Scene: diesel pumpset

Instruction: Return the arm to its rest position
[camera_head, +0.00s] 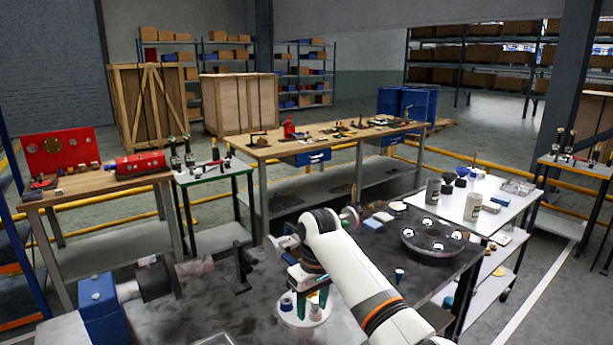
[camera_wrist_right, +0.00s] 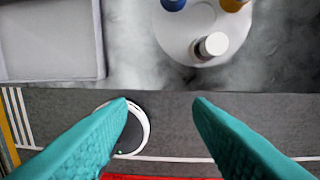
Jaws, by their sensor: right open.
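My white right arm (camera_head: 345,258) reaches in from the lower right of the head view, over the dark worktable (camera_head: 217,292). Its right gripper (camera_head: 314,299) points down near a round white tray (camera_head: 293,318), partly covering it. In the right wrist view, the two teal fingers of the right gripper (camera_wrist_right: 161,104) stand wide apart with nothing between them. The white tray (camera_wrist_right: 178,38) lies beyond the fingertips there, holding a blue, a yellow and a white-topped piece. My left gripper is in neither view.
A dark round flange (camera_head: 432,238) lies on the worktable to the right of my arm. A blue block (camera_head: 101,308) is at the left. A white cart (camera_head: 505,218) stands at the right, and a long wooden bench (camera_head: 262,150) behind. The wrist view shows a table edge and grey floor.

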